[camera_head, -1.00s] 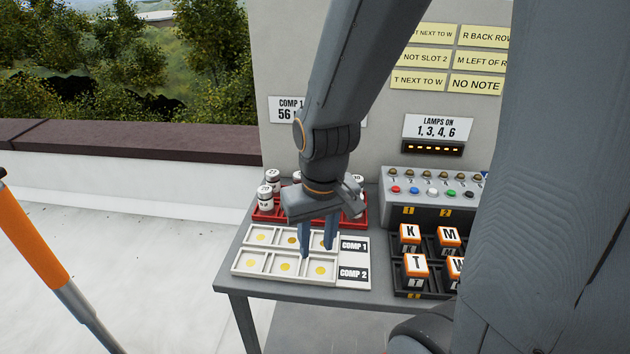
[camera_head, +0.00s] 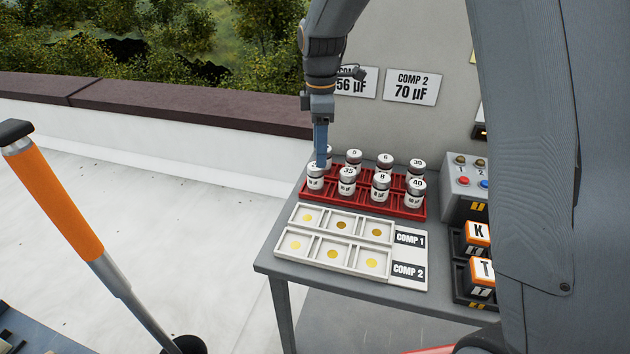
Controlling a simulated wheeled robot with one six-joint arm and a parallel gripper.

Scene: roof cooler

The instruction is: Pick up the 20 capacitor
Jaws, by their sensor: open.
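The red rack (camera_head: 384,206) holds two rows of silver-and-white capacitors with numbered tops. In the front row, tops read 35 (camera_head: 347,180), 8 (camera_head: 381,187) and 40 (camera_head: 415,193). The front-left capacitor (camera_head: 315,182) has its top number partly covered by my gripper, so I cannot read it in full. Behind it another capacitor is mostly hidden. No fully readable 20 shows. My gripper (camera_head: 321,158) is open and points down at the rack's left end, its fingers at the tops of the left capacitors. I cannot tell whether it touches one.
A white tray (camera_head: 325,266) with several empty, yellow-dotted compartments, labelled COMP 1 and COMP 2, lies in front of the rack. Wall signs read 56 µF and COMP 2 70 µF (camera_head: 411,87). A button box (camera_head: 463,200) and lettered blocks (camera_head: 478,235) stand right.

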